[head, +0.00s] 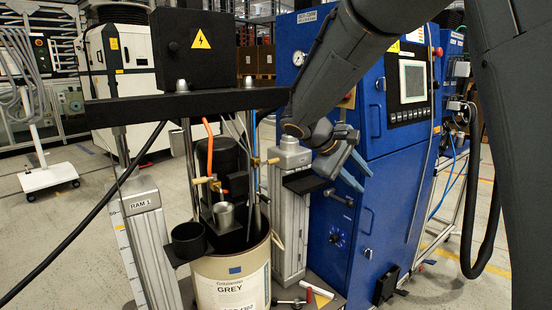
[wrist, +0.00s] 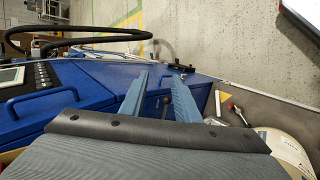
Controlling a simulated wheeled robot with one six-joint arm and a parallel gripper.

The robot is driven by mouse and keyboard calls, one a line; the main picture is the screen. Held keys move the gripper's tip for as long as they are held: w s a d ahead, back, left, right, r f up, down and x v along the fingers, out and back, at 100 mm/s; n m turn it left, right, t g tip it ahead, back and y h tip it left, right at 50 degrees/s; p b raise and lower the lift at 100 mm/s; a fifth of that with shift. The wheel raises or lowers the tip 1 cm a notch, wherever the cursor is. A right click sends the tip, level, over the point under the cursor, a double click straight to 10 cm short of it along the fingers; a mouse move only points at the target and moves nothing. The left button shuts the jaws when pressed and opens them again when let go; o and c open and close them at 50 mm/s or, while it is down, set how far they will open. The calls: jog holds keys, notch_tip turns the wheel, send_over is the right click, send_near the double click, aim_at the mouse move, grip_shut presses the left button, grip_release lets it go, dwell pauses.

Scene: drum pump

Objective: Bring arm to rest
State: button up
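My gripper (head: 364,181) is at the middle right of the head view, in front of the blue cabinet (head: 345,240) and to the right of the drum pump's right column. Its two blue fingers point down and to the right. In the wrist view my gripper (wrist: 159,80) shows both fingers standing apart with nothing between them, so it is open and empty. Its fingertips appear clear of the cabinet, though the exact distance is hard to tell. My arm comes down from the top right of the head view.
The drum (head: 232,272), labelled GREY, stands under the pump between the RAM 1 column (head: 148,235) and the right column (head: 290,225). A dark cup (head: 188,238) sits at the drum's rim. A red-handled tool (wrist: 236,113) lies near the drum. Open floor (wrist: 220,35) lies beyond.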

jog(key=s+a+f+m+g+y+p, duration=0.1)
jog(key=s+f+m+y, duration=0.1)
jog(key=s, duration=0.7)
jog(key=s+a+f+m+g+y+p, duration=0.1)
jog(key=s+f, duration=0.4)
jog(key=s, duration=0.5)
jog(key=s+a+f+m+g+y+p, duration=0.1)
jog(key=s+f+m+y+p, duration=0.2)
jog(key=s, duration=0.7)
jog(key=shift+a+f+m+g+y, duration=0.15)
jog(key=shift+m+g+y, duration=0.25)
jog(key=shift+y, duration=0.8)
jog(key=shift+a, duration=0.1)
